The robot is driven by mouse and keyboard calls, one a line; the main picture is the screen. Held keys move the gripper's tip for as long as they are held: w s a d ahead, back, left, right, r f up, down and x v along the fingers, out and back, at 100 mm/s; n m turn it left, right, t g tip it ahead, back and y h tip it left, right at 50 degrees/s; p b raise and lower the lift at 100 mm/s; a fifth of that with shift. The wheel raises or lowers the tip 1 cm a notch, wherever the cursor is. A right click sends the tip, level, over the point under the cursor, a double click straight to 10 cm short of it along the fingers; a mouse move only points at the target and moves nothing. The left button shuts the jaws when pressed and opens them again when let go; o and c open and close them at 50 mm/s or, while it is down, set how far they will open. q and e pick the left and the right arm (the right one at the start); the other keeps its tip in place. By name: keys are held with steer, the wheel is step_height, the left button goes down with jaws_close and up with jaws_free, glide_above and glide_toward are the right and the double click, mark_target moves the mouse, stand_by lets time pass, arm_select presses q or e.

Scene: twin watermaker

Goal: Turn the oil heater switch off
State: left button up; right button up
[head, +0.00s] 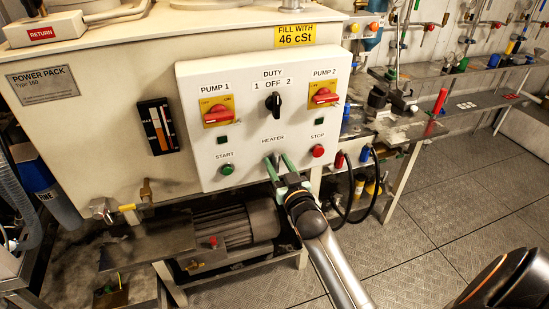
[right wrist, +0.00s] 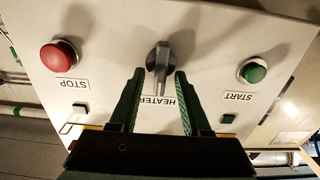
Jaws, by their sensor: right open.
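The heater switch is a grey rotary knob on the white control panel (head: 237,160), above the HEATER label in the upside-down right wrist view (right wrist: 158,62). Its handle looks close to vertical in that view. My right gripper (head: 277,160) is open in front of the knob; it also shows in the right wrist view (right wrist: 160,76). Its two green fingers stand either side of the knob's lower part in that picture. I cannot tell whether they touch it. My left gripper is not in view.
A green START button (head: 227,169) and a red STOP button (head: 318,151) flank the heater switch. Above are red PUMP 1 (head: 217,112) and PUMP 2 (head: 324,96) switches and a black DUTY knob (head: 274,104). A motor (head: 235,222) sits below the panel.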

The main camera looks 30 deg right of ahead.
steer(key=shift+r, duration=0.1)
jaws_close()
stand_by(0.3)
